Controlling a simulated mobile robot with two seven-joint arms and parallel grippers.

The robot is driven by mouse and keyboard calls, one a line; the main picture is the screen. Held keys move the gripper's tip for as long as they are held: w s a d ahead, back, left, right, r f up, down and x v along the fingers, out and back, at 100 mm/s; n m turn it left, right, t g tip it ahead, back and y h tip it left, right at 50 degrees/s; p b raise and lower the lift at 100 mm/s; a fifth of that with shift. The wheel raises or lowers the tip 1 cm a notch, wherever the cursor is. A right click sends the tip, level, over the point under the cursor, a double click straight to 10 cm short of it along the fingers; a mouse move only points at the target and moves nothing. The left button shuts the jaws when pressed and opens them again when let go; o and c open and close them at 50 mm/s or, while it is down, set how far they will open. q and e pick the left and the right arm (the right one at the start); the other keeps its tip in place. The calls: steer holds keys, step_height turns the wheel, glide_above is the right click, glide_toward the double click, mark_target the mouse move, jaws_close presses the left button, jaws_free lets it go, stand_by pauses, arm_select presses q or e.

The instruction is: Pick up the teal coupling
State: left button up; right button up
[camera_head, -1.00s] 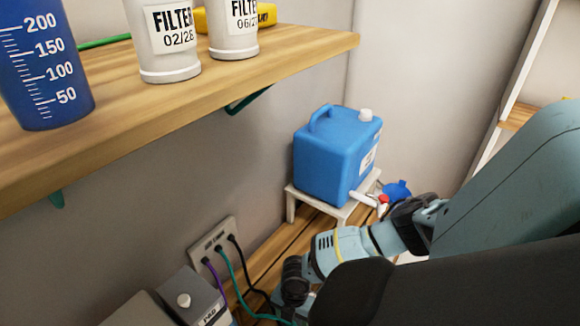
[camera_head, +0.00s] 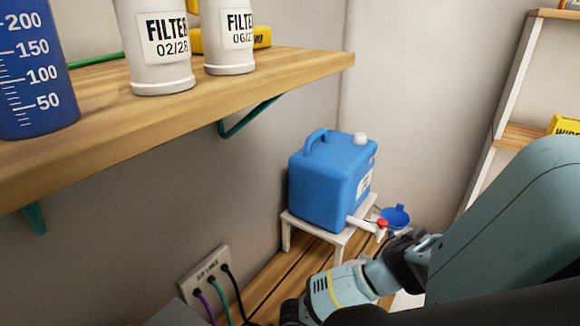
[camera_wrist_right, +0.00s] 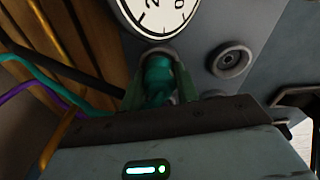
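The teal coupling (camera_wrist_right: 158,78) is in the right wrist view, just below a round white gauge and against the grey face of a device. My right gripper (camera_wrist_right: 160,88) has one finger on each side of it. The fingers are very close to its sides, but I cannot tell whether they press on it. The coupling's lower end is hidden by the gripper. In the head view my right arm reaches down to the bottom edge, and its gripper and the coupling are out of frame. My left gripper is in neither view.
The gauge (camera_wrist_right: 158,14) and a round port (camera_wrist_right: 231,60) are beside the coupling. Teal, purple, yellow and black lines run at the left. In the head view, a wall socket (camera_head: 206,275) holds plugged cables, a blue canister (camera_head: 330,182) stands on a white stand, and a wooden shelf (camera_head: 230,85) overhangs left.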

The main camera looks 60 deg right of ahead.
steer(key=c, duration=0.4)
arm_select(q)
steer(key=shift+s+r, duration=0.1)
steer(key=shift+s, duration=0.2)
arm_select(e)
steer(key=shift+o, duration=0.2)
